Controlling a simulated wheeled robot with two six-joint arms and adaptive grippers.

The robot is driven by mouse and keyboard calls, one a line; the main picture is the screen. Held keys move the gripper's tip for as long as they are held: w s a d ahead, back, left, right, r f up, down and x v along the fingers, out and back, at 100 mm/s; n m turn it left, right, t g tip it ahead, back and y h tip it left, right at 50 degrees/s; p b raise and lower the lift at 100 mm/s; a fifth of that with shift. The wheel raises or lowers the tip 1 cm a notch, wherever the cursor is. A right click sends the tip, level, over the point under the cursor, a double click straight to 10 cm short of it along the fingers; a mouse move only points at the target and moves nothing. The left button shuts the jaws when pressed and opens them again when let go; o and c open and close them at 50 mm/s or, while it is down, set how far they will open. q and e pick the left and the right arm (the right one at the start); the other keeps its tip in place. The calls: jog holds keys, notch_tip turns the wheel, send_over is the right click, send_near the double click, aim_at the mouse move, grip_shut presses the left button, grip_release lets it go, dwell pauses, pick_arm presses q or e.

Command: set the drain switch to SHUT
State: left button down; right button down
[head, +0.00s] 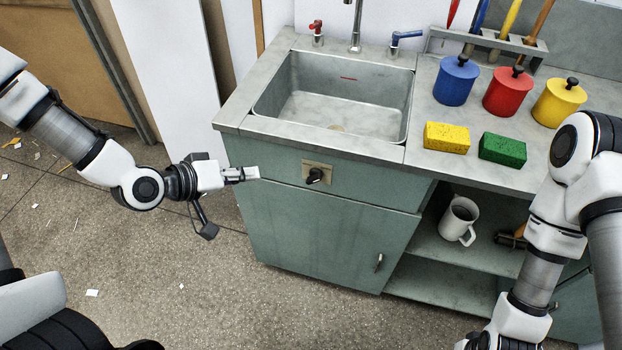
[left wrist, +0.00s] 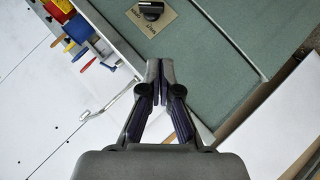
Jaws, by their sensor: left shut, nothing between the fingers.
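The drain switch (head: 315,175) is a black knob on a small tan plate (head: 325,166) on the green cabinet front below the sink. I cannot tell which setting the knob points to. My left gripper (head: 256,173) is to the left of the switch, apart from it, with its fingers pointing toward the cabinet. In the left wrist view its fingertips (left wrist: 160,66) are together and empty.
The sink (head: 335,105) is set in the counter above. Blue (head: 456,82), red (head: 507,92) and yellow (head: 558,103) pots and two sponges (head: 446,138) stand on the counter at right. A white mug (head: 459,219) is on the open shelf. The floor before the cabinet is mostly clear.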

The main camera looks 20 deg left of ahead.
aim_at(309, 176)
pick_arm(q)
jog(key=shift+w+r, duration=0.2)
jog(key=shift+r, duration=0.05)
jog(key=shift+f, duration=0.1)
jog(key=b+x, duration=0.1)
jog(key=x, duration=0.9)
jog(key=shift+d, duration=0.1)
jog(key=shift+d+f+b, duration=0.35)
jog(key=shift+d+f, duration=0.6)
jog(key=shift+f, duration=0.05)
jog(key=shift+d+f, duration=0.35)
